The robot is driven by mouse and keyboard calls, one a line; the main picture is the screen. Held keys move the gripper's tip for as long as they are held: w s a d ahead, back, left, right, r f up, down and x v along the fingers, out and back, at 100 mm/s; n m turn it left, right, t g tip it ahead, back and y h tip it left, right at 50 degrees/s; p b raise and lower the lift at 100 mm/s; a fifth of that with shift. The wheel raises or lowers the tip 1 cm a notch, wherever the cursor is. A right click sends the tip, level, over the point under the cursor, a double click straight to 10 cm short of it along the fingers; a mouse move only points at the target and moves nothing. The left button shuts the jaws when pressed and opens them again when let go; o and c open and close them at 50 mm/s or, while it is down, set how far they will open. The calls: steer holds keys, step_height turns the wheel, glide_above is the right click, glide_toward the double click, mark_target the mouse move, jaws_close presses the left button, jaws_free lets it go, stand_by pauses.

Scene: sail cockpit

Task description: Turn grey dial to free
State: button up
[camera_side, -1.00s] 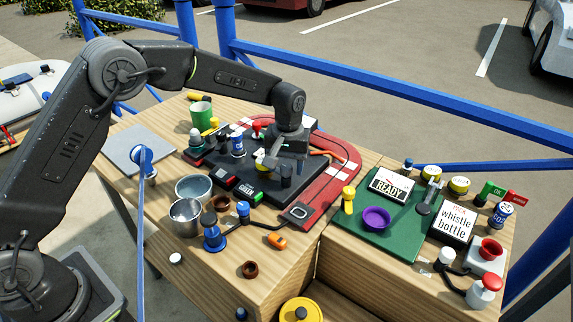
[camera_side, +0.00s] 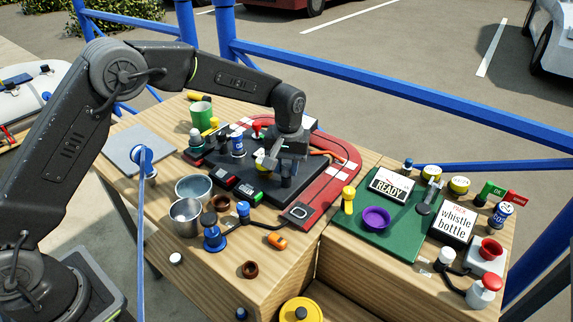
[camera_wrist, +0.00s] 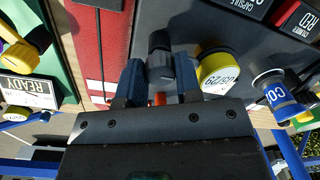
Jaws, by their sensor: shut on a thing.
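The grey dial (camera_wrist: 160,58) is a dark grey knob on a dark panel (camera_wrist: 205,22), seen between my fingers in the wrist view. My gripper (camera_wrist: 158,72) is shut on it, with one blue-padded finger on each side.
A yellow-topped round container (camera_wrist: 218,66) stands close beside my finger, with a blue CO2 can (camera_wrist: 277,95) farther right. A red track (camera_side: 345,165) rings the panel. A green board (camera_side: 390,235) with a purple bowl (camera_side: 376,218) lies to the right.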

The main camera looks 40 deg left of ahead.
mark_target(287, 168)
steer(key=shift+m, duration=0.3)
steer(key=m, duration=1)
steer(key=shift+r, duration=0.1)
stand_by(0.4)
steer(key=o, duration=0.9)
step_height(287, 168, up, 14)
steer(key=shift+s+d+f, duration=0.15)
